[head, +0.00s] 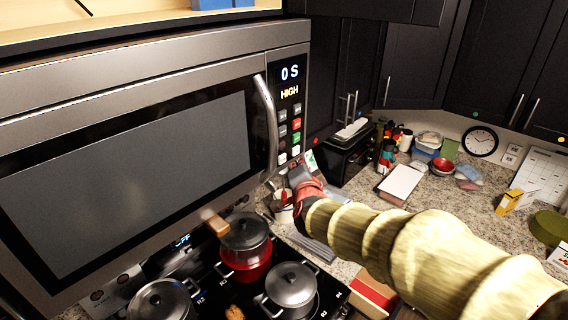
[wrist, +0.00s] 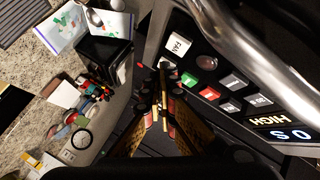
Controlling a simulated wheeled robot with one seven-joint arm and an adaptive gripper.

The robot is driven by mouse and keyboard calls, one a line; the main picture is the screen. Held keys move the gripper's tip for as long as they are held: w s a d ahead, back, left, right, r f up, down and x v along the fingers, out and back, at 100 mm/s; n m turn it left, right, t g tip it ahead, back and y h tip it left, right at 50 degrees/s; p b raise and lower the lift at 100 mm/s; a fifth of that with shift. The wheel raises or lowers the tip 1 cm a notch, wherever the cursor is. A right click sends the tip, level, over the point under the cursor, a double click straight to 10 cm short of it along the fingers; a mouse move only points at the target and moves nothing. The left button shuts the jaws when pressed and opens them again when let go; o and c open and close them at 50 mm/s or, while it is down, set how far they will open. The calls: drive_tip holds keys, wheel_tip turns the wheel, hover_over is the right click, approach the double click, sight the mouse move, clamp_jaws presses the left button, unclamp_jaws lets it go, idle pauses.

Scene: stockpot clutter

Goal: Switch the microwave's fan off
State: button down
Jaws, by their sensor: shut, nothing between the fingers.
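The microwave (head: 130,150) fills the left of the head view, its door shut. Its display (head: 290,73) reads "0 S" and "HIGH", and the wrist view shows the same display (wrist: 285,133) upside down. The control panel has red, white and green buttons; the green button (wrist: 206,62) shows in the wrist view. A white button (wrist: 180,43) at the end of the panel has a label that looks like "FAN". My gripper (head: 296,170) is shut and empty by the panel's lower end. In the wrist view its fingertips (wrist: 163,95) are beside the panel; contact is unclear.
The curved door handle (head: 267,125) stands out beside the panel. Below, pots, including a red pot (head: 246,265), stand on the stove.

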drive_tip(key=s+d+b, duration=0.2)
drive_tip(key=d, duration=0.1)
drive_tip(key=shift+s+d, duration=0.15)
drive_tip(key=shift+s, duration=0.2)
drive_tip(key=s+a+f+n+g+y+b, duration=0.25)
drive_tip(key=s+f+n+g, duration=0.45)
drive_tip(key=s+f, duration=0.6)
drive_tip(key=s+d+f+n+g+h+b, duration=0.1)
drive_tip(key=s+d+f+h+b, duration=0.1)
drive_tip(key=s+d+f+b, duration=0.5)
drive_tip(key=s+d+f+n+g+h+b, duration=0.1)
drive_tip(key=s+d+f+b, duration=0.7)
drive_tip(key=s, duration=0.8)
drive_tip(key=d+n+h+b, duration=0.1)
drive_tip(key=d+b, duration=0.1)
drive_tip(key=d, duration=0.2)
drive_tip(key=shift+f+g+h, duration=0.15)
drive_tip(key=shift+g+h, duration=0.15)
drive_tip(key=shift+h, duration=0.05)
